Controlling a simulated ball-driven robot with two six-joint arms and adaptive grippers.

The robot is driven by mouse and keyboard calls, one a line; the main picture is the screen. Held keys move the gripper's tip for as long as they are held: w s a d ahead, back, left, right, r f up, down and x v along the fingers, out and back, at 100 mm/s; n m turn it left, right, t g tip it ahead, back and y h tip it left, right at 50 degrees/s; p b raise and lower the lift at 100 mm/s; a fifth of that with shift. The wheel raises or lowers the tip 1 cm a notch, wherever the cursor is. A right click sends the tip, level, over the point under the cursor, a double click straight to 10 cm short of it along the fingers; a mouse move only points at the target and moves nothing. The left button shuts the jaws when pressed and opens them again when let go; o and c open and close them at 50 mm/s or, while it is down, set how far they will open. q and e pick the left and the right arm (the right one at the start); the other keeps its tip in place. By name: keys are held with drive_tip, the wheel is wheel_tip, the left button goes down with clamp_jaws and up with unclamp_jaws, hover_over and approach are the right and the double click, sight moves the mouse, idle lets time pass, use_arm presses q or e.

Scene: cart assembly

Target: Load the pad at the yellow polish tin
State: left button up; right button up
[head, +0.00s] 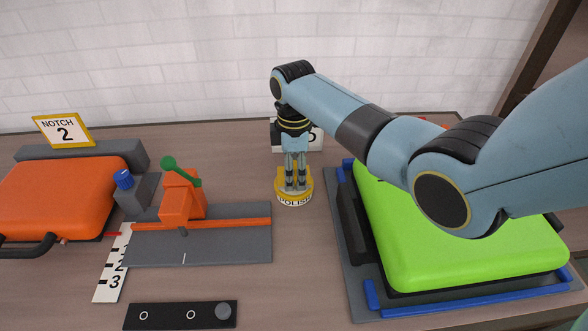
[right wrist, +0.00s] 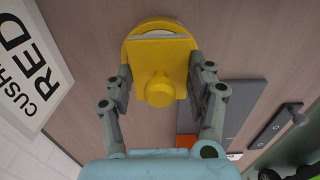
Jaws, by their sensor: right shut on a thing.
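The yellow polish tin (head: 294,199) stands on the table near the middle of the head view, with POLISH lettered on its front. Its round yellow top (right wrist: 158,27) shows in the right wrist view. My right gripper (head: 295,183) points down over the tin. In the right wrist view its fingers (right wrist: 160,80) are shut on a yellow block with a round knob, which looks like the pad (right wrist: 160,62). The pad overlaps the tin's top there; I cannot tell if they touch. The fingers mostly hide the pad in the head view. My left gripper is not in view.
A green cushion (head: 440,240) lies in a blue-cornered tray at right, under my right arm. An orange cushion (head: 60,195) and an orange block with a green lever (head: 182,195) are at left. A CUSHION RED sign (right wrist: 32,75) stands near the gripper. Bare table lies before the tin.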

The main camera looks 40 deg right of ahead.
drive_tip(key=shift+f, duration=0.5)
idle(0.3)
drive_tip(key=shift+s+f, duration=0.1)
idle(1.4)
wheel_tip(320, 180, up, 7)
drive_tip(key=p, duration=0.8)
idle(0.3)
